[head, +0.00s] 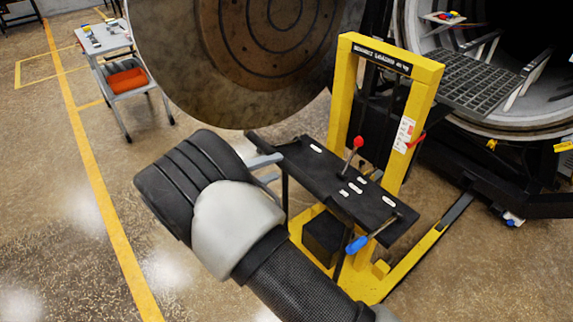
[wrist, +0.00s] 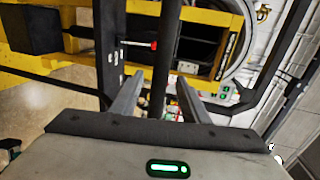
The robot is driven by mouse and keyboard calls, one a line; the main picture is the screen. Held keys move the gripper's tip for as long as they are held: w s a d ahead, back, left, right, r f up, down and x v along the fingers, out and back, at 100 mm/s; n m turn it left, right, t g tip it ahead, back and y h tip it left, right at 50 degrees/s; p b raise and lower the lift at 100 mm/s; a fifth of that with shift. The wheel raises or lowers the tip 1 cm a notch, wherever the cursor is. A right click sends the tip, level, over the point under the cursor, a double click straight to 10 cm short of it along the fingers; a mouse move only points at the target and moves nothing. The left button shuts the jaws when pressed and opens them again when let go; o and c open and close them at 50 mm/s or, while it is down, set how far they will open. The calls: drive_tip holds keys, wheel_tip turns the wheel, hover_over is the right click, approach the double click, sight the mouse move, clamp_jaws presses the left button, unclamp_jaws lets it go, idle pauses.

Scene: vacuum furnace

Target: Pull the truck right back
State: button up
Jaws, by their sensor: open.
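The truck is a yellow loader frame (head: 345,85) with a black control shelf (head: 330,180) on its near side. The shelf carries a red-knobbed lever (head: 353,153) and a blue-gripped handle (head: 357,245). My gripper (head: 268,168) is open at the shelf's left end. In the wrist view a dark bar (wrist: 168,40) runs up between my two grey fingers (wrist: 161,85), with a gap visible on each side. I cannot tell how deep the bar sits between them. The red-knobbed lever also shows in the wrist view (wrist: 152,45).
The open furnace chamber (head: 480,125) with a slatted grate (head: 470,80) stands behind the truck. The large round door (head: 215,95) hangs open on the left. A small trolley (head: 105,40) stands at the upper left. The floor at lower left is clear, crossed by a yellow line (head: 85,160).

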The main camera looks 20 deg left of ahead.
drive_tip(key=v, duration=0.9)
drive_tip(key=shift+b, duration=0.35)
drive_tip(key=shift+d, duration=0.1)
drive_tip(key=w+d+r+m+g+y, duration=0.1)
drive_tip(key=d+r+m+g, duration=0.5)
drive_tip(key=d+m, duration=0.65)
drive_tip(key=d+r+m+g+y, duration=0.1)
drive_tip(key=d+r+m+g, duration=0.3)
drive_tip(key=d+r+m, duration=0.8)
drive_tip(key=s+d+r+m+t+y, duration=0.1)
drive_tip(key=s+d+m+y, duration=0.5)
drive_tip(key=s+d+m, duration=1)
drive_tip(key=d+m+t, duration=0.1)
drive_tip(key=m, duration=0.5)
drive_tip(key=shift+s+r+m+t+y+p, duration=0.2)
drive_tip(key=shift+r+m+t+y+p, duration=0.1)
drive_tip(key=shift+r+m+y+p, duration=0.1)
drive_tip(key=shift+c, duration=0.3)
